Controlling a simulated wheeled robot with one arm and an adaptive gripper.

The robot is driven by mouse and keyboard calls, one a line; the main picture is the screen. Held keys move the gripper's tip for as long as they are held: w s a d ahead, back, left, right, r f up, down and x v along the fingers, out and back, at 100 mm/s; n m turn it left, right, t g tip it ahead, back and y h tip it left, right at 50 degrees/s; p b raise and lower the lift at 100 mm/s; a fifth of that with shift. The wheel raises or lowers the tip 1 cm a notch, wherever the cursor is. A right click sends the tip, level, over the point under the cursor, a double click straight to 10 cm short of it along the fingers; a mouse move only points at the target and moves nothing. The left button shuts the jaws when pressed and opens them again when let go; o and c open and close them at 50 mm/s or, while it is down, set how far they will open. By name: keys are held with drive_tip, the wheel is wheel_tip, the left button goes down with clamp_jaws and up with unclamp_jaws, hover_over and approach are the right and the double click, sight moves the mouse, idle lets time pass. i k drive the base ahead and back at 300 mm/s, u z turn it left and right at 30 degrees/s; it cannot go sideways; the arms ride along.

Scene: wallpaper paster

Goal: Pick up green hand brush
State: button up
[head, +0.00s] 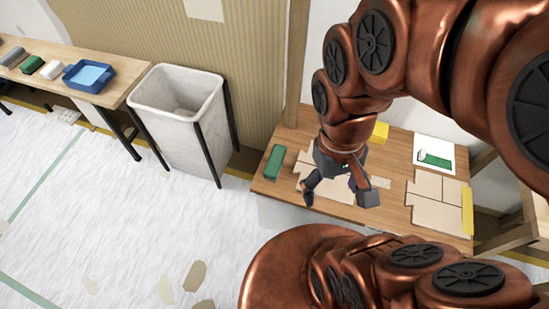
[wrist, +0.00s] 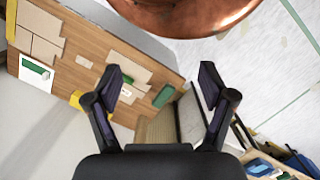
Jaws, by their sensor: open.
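A green oblong piece (head: 274,162), which looks like the green hand brush, lies near the left edge of the wooden table (head: 262,187). It also shows in the wrist view (wrist: 163,96), between my finger lines but well beyond them. Its bristles cannot be made out. My gripper (head: 338,194) is open and empty, pointing down above the table to the right of the green piece and apart from it. In the wrist view my gripper (wrist: 160,74) has its two dark fingers spread wide.
Flat cardboard pieces (head: 438,190), a white sheet with a green patch (head: 434,153) and a yellow block (head: 379,132) lie on the table. A white bin (head: 180,108) stands left of it. A side bench holds a blue tray (head: 88,76) and another green item (head: 32,65).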

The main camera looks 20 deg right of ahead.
sight(271, 170)
drive_tip(key=z, duration=0.05)
drive_tip(key=k, duration=1.1)
drive_tip(key=u, duration=1.1)
drive_tip(key=i, duration=1.1)
drive_tip(key=z, duration=0.4)
